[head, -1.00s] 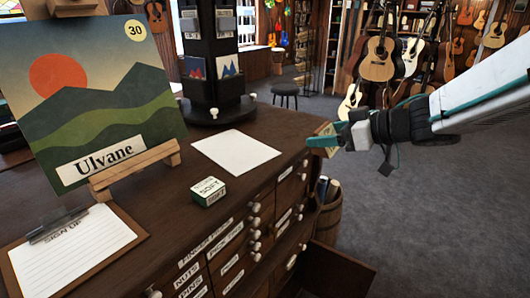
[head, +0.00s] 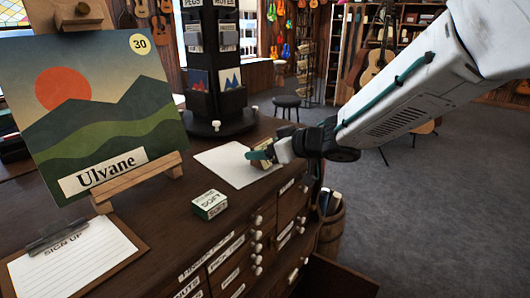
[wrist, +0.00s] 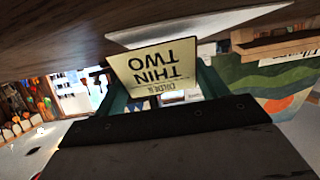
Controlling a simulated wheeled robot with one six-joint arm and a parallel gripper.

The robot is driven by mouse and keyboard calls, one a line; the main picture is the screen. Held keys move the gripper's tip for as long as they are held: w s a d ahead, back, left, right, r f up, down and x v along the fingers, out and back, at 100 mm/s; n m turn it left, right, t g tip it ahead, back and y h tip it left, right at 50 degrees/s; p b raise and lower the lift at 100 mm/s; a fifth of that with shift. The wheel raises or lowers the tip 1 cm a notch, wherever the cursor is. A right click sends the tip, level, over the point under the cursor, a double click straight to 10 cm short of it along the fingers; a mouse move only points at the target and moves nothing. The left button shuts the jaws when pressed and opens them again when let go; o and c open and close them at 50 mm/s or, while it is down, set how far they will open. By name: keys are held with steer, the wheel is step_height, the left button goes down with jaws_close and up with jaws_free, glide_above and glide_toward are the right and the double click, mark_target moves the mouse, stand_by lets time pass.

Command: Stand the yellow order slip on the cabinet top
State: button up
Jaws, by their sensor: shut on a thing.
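The yellow order slip (wrist: 155,72) is between the green fingers of my gripper (wrist: 163,92) in the wrist view, with its printed face toward the camera and its lettering upside down. In the head view my gripper (head: 258,155) is shut over the right part of the cabinet top (head: 165,215), by the white sheet (head: 220,160). The slip is mostly hidden there behind the fingers. I cannot tell whether its edge touches the top or hangs just above it.
A small string box (head: 209,203) sits on the cabinet in front of the sheet. A dark display tower (head: 213,75) rises behind. An open drawer (head: 335,278) juts out at the lower right.

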steer(key=shift+f, duration=0.45)
steer(key=shift+f, duration=0.1)
steer(key=o, duration=1)
steer(key=shift+c, duration=0.2)
